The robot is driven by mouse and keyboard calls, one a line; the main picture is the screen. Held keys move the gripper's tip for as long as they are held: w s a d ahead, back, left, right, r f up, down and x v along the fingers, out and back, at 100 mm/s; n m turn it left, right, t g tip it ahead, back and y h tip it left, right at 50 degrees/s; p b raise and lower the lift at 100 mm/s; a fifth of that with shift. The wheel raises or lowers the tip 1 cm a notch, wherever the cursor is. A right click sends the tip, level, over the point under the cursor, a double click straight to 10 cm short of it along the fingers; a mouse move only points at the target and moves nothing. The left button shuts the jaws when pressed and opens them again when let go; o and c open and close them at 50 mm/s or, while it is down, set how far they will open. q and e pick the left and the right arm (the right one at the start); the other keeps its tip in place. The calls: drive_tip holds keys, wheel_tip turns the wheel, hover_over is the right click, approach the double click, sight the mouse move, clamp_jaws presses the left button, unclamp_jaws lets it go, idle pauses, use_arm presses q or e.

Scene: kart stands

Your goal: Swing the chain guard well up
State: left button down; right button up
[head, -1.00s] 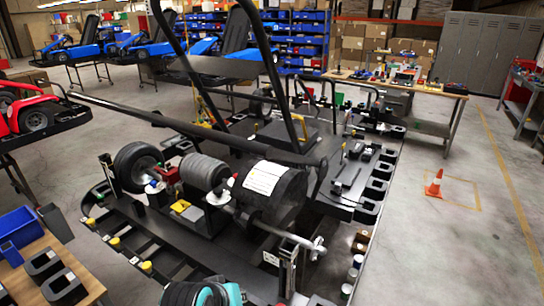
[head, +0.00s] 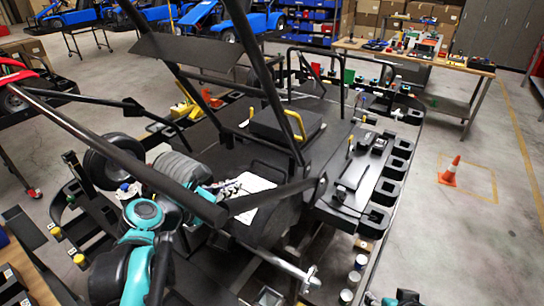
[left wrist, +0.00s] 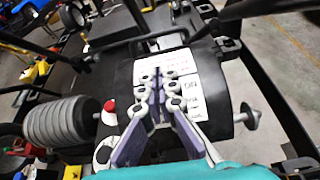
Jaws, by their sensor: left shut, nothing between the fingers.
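The chain guard (head: 252,192) is a black curved cover with a white printed label, low on the kart stand in the head view. In the left wrist view it fills the middle as a black curved surface (left wrist: 220,98). My left gripper (head: 226,187) is at the label's left side in the head view. In the left wrist view its grey and purple fingers (left wrist: 167,88) are together in front of the label, with nothing between them. I cannot tell whether they touch the guard. My right gripper is not seen; only a teal piece of my right arm shows at the bottom edge.
A thick black frame bar (head: 130,160) crosses above my left arm. A ribbed grey cylinder (left wrist: 62,120) and a tire (head: 112,163) are left of the guard. A metal shaft (head: 280,262) sticks out below it. An orange cone (head: 450,172) stands on open floor at right.

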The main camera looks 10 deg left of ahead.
sight(262, 179)
use_arm(q)
drive_tip(key=shift+w+a+r, duration=0.1)
drive_tip(key=shift+w+r, duration=0.05)
drive_tip(key=shift+w+n, duration=0.2)
drive_tip(key=shift+n, duration=0.1)
drive_tip(key=b+x, duration=0.1)
drive_tip(key=x, duration=0.3)
drive_tip(key=b+x, duration=0.2)
drive_tip(key=x, duration=0.2)
drive_tip(key=b+x, duration=0.1)
drive_tip(key=x, duration=0.3)
drive_tip(key=shift+w+r+b, duration=0.15)
drive_tip(key=shift+r+b, duration=0.15)
drive_tip(key=shift+w+d, duration=0.25)
drive_tip(key=shift+w, duration=0.15)
